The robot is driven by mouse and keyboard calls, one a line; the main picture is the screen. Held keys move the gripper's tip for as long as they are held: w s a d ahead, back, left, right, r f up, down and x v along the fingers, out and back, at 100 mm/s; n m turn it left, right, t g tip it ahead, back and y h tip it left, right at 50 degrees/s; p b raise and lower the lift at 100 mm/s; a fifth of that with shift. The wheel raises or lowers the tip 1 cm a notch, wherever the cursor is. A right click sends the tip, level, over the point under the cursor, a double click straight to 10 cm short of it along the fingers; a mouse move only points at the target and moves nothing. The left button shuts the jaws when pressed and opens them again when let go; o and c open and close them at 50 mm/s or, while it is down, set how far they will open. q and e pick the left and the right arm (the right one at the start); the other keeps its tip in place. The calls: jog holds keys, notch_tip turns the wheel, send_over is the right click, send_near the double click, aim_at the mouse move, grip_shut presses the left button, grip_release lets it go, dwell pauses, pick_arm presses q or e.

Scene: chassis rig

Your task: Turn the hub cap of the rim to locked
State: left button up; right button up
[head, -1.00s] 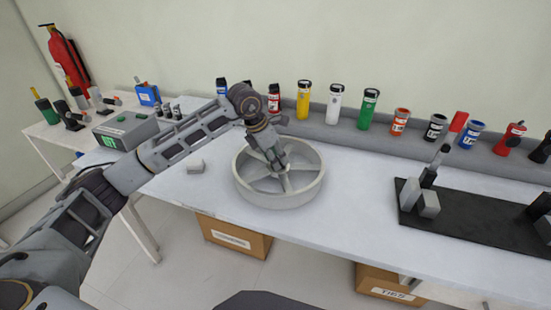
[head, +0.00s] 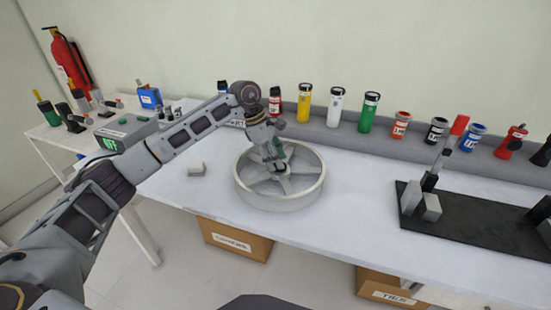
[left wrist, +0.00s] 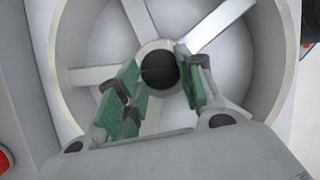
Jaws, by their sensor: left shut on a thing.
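The grey spoked rim (head: 312,188) lies flat on the white workbench, in the middle of the head view. Its dark round hub cap (left wrist: 159,69) sits at the centre of the spokes in the left wrist view. My left gripper (head: 280,168) reaches down into the rim from above. In the left wrist view the green-padded fingers of my left gripper (left wrist: 161,85) stand on either side of the hub cap and are shut on it. The fingers and wrist hide the cap in the head view, and I see no lock marking. My right gripper is not in view.
Several coloured bottles and cups, including a yellow bottle (head: 304,103), line the back ledge. A black base plate (head: 455,222) with a red-handled clamp stands right. Free bench lies between rim and plate.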

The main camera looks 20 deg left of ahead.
pick_arm(q)
jog(key=shift+m, duration=0.6)
jog(key=shift+w+m+g, duration=0.15)
jog(key=shift+m+g, duration=0.25)
jog(key=shift+m, duration=0.1)
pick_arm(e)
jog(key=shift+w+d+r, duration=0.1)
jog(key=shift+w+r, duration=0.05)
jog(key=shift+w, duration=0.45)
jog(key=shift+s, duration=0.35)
pick_arm(q)
jog(key=o, duration=1)
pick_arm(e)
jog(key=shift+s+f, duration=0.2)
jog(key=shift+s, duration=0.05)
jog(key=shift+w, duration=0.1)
pick_arm(q)
jog(key=shift+r, duration=0.1)
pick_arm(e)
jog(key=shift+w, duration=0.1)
pick_arm(q)
jog(key=shift+v, duration=0.75)
jog(key=v, duration=1)
jog(key=shift+r, duration=0.2)
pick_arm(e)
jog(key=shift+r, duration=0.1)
